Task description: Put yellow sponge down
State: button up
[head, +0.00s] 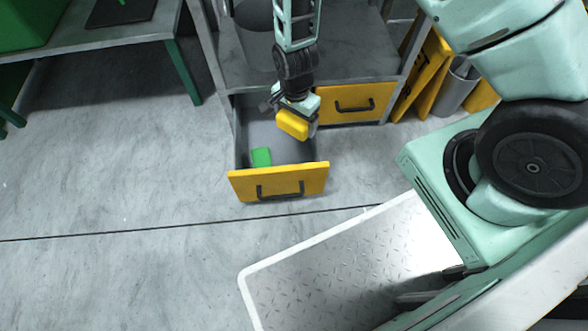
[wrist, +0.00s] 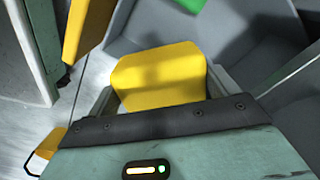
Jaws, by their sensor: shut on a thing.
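The yellow sponge (head: 292,125) is a small yellow block held in my gripper (head: 296,121). In the wrist view the sponge (wrist: 160,77) sits between the two fingers of my gripper (wrist: 161,88), which are shut on it. In the head view my gripper with the sponge is above the rear right part of an open grey drawer with a yellow front (head: 280,182). The sponge appears above the drawer's floor; the exact height is hard to tell.
A green block (head: 261,157) lies in the open drawer, at its left front. A shut yellow drawer (head: 354,104) is to the right. Yellow boards (head: 423,75) and a grey bin (head: 457,86) stand further right. A green-legged table (head: 110,40) is at left. The floor in front is clear.

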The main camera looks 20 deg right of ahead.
jog(key=shift+a+f+b, duration=0.2)
jog(key=shift+f+b, duration=0.2)
jog(key=shift+f, duration=0.4)
notch_tip(320, 180, down, 18)
jog(key=b, duration=1)
jog(key=shift+r, duration=0.3)
